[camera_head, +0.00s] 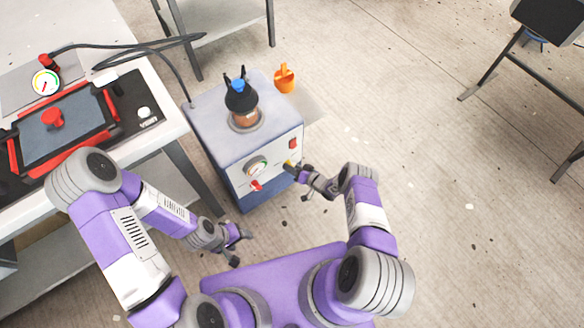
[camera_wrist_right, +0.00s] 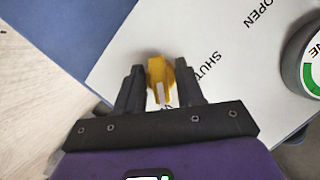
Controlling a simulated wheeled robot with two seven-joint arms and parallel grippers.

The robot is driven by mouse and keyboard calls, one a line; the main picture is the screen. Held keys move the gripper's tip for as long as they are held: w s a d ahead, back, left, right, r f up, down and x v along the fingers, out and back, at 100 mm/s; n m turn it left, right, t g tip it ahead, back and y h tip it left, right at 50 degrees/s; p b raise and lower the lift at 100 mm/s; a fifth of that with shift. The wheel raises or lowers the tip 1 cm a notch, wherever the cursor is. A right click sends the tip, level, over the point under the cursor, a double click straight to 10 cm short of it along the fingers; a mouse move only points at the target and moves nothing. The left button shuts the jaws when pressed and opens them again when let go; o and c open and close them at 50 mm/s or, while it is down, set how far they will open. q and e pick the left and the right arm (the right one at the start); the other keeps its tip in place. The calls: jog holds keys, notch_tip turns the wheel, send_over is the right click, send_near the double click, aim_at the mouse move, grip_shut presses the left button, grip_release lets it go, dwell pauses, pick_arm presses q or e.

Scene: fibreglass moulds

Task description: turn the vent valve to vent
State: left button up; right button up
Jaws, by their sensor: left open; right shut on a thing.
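The vent valve is a yellow knob (camera_wrist_right: 160,74) on the white front panel of the pump box (camera_head: 237,135). In the right wrist view it sits between the two dark fingers of my right gripper (camera_wrist_right: 162,92), which is shut on it. A white stripe on the knob points toward the gripper body. "SHUT" and "OPEN" are printed on the panel, and lettering below the knob is mostly hidden. In the head view the right gripper (camera_head: 294,168) is at the panel's right part. My left gripper (camera_head: 239,246) is open and empty, low in front of the box.
The panel also carries a gauge (camera_head: 255,166), a red knob (camera_head: 256,185) and a red switch (camera_head: 293,143). A white table (camera_head: 150,85) with a red-framed mould is at left.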

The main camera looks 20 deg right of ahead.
jog(key=shift+f+m, duration=0.1)
jog(key=shift+m, duration=0.4)
jog(key=o, duration=0.7)
jog(key=shift+y, duration=0.3)
jog(key=shift+c, duration=0.2)
jog(key=p+v, duration=0.2)
jog(key=v, duration=0.5)
jog(key=shift+s+d, duration=0.15)
jog(key=shift+s, duration=0.15)
jog(key=shift+w+p, duration=0.1)
jog(key=shift+p, duration=0.2)
